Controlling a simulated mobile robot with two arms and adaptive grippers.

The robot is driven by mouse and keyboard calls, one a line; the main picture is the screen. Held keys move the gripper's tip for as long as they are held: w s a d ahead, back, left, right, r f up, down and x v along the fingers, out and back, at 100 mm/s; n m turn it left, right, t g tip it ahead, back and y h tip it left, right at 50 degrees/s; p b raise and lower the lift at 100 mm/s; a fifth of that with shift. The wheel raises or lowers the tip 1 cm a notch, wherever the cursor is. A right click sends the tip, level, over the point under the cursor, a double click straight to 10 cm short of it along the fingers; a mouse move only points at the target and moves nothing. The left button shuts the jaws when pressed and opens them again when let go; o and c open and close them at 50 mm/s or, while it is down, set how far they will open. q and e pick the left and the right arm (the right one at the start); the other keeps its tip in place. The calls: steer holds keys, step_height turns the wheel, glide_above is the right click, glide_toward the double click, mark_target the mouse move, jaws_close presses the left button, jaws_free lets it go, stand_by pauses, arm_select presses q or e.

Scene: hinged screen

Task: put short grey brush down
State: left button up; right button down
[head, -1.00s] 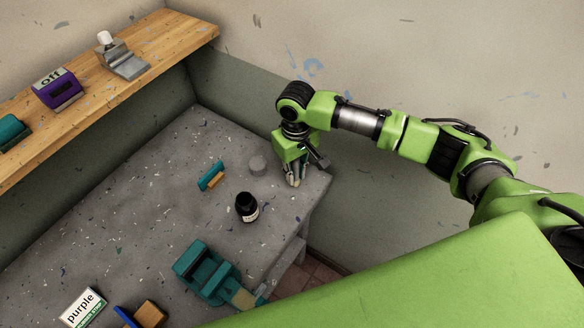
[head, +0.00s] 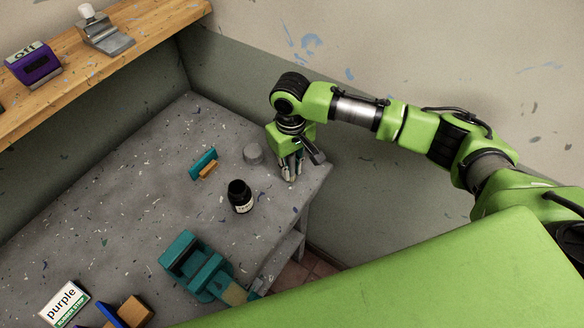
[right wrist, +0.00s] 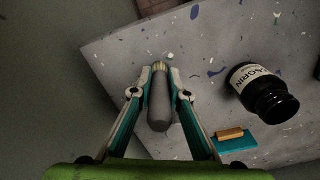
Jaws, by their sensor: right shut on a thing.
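My right gripper (head: 291,168) is over the far right corner of the grey speckled table (head: 150,165), pointing down. In the right wrist view its two fingers (right wrist: 160,78) are closed on the short grey brush (right wrist: 160,108). The brush shows a rounded grey handle and a brass-coloured part between the fingertips. In the head view the brush is mostly hidden by the fingers. I cannot tell whether its lower end touches the table top. My left gripper is not in view.
A teal vise-like block (head: 197,267) is at the front edge. The wall is close behind. The table's middle left is clear.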

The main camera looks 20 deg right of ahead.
steer(key=shift+f, duration=0.15)
steer(key=c, duration=2)
jaws_free()
steer(key=shift+o, duration=0.2)
steer(key=shift+r, duration=0.4)
step_height(320, 180, up, 11)
steer(key=b, duration=0.3)
steer(key=shift+w+f, duration=0.1)
steer(key=shift+f, duration=0.1)
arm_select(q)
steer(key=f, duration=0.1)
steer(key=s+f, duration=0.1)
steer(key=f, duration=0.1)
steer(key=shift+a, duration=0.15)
arm_select(e)
steer(key=shift+r, duration=0.45)
steer(key=shift+f, duration=0.1)
